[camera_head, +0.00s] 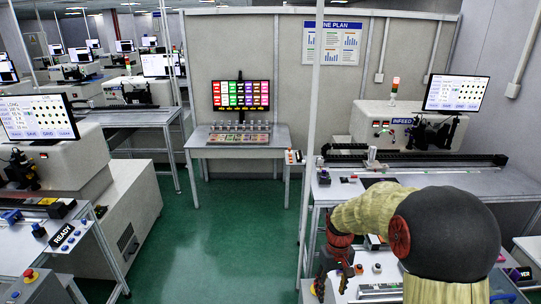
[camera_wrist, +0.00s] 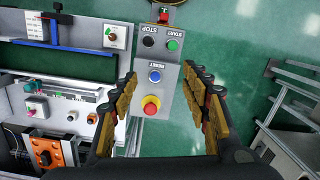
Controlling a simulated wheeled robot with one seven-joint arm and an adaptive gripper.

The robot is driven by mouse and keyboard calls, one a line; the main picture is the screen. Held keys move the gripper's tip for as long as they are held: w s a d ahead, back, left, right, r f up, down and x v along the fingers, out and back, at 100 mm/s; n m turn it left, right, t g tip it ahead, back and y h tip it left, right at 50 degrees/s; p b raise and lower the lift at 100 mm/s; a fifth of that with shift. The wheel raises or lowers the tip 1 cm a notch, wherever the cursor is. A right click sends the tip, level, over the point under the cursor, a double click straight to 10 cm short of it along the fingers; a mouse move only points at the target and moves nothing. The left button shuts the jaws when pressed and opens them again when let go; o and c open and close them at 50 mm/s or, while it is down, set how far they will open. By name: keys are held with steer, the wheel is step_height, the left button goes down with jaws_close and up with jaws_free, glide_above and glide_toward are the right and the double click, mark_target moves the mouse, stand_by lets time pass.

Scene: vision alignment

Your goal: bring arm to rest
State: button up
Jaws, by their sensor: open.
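My arm reaches in from the lower right of the head view, in a pale padded sleeve with a dark joint cover. My gripper (camera_head: 333,284) hangs at its end, over the front left edge of the right-hand workstation. In the wrist view my gripper (camera_wrist: 160,75) has its two yellow-and-black fingers wide apart. Nothing is held between them. A grey control box (camera_wrist: 154,75) shows in the gap, with START, STOP and RESET buttons and a red emergency stop (camera_wrist: 151,105) on a yellow collar. It looks to be beyond the fingers; the exact distance cannot be told.
The right-hand workstation carries an INFEED machine (camera_head: 403,124) and a monitor (camera_head: 455,93). A table (camera_head: 237,151) with small parts stands at the back wall.

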steer(key=s+r+m+t+b, duration=0.1)
steer(key=s+t+b, duration=0.5)
steer(key=s+b, duration=1.5)
steer(key=s+m, duration=0.1)
steer(key=s, duration=0.4)
steer(key=shift+t, duration=0.3)
steer(key=shift+r, duration=0.15)
steer(key=shift+c, duration=0.7)
